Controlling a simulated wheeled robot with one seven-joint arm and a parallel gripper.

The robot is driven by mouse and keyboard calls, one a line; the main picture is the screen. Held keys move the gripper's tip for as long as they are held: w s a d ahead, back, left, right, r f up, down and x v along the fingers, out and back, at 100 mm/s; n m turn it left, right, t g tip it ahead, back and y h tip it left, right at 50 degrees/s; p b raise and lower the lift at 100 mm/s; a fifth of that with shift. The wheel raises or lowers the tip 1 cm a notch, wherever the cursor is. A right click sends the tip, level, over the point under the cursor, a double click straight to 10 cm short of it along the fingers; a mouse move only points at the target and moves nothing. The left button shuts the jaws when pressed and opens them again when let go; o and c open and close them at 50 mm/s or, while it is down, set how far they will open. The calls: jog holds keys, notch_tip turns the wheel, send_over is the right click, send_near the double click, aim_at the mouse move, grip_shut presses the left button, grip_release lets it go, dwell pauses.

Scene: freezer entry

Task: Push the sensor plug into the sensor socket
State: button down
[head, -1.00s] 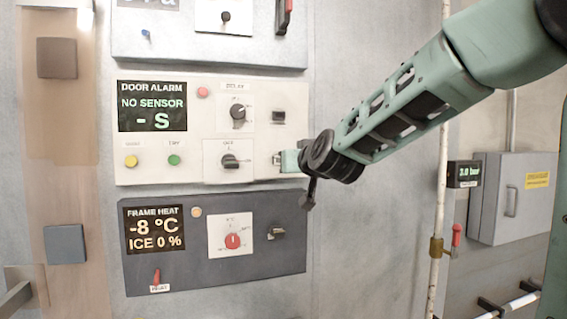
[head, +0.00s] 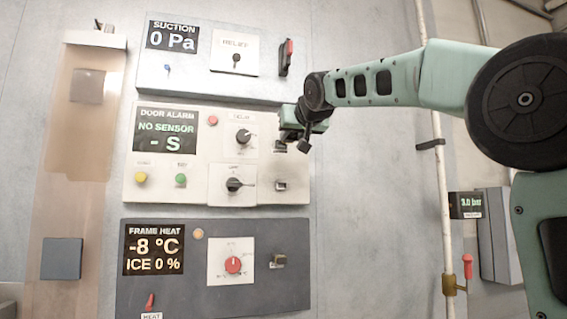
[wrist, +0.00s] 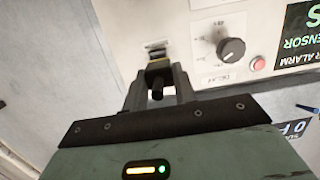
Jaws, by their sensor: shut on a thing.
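The door alarm panel (head: 215,196) is a cream panel reading "NO SENSOR" and "- S". My gripper (wrist: 160,76) is shut on a small dark plug (wrist: 157,89), which shows between the fingers in the wrist view. The plug's front end is close to a small socket (wrist: 157,45) on the panel beside the delay knob; I cannot tell whether they touch. In the head view my gripper (head: 287,134) is at the panel's upper right edge, just above a dark fitting (head: 280,147). A second, lower fitting (head: 280,185) is uncovered. The plug is hidden in the head view.
The delay knob (head: 243,136) and a lower knob (head: 234,184) stick out left of the fittings. The suction panel (head: 205,70) with a red-handled switch (head: 286,57) is above, and the frame heat panel (head: 190,290) below. Bare wall lies to the right.

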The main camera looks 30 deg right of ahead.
aim_at(290, 136)
jog(key=shift+s+d+r, duration=0.25)
dwell(0.3)
jog(key=shift+r+p+x, duration=0.15)
jog(key=shift+p+x, duration=0.25)
jog(key=shift+x, duration=0.6)
jog(key=shift+r+p+x, duration=0.15)
jog(key=shift+p+x, duration=0.2)
jog(key=shift+x, duration=0.65)
jog(key=shift+r+p+x, duration=0.2)
jog(key=shift+p+x, duration=0.3)
jog(key=shift+x, duration=0.8)
dwell(0.4)
jog(key=shift+c, duration=2.2)
grip_release()
jog(key=shift+w, duration=0.1)
jog(key=shift+f+b+v, duration=0.2)
jog(key=shift+b+v, duration=0.4)
jog(key=shift+v, duration=0.55)
jog(key=shift+f+b+v, duration=0.15)
jog(key=shift+b+v, duration=0.5)
jog(key=shift+v, duration=0.5)
jog(key=shift+f+b+v, duration=0.2)
jog(key=shift+b+v, duration=0.4)
jog(key=shift+v, duration=0.55)
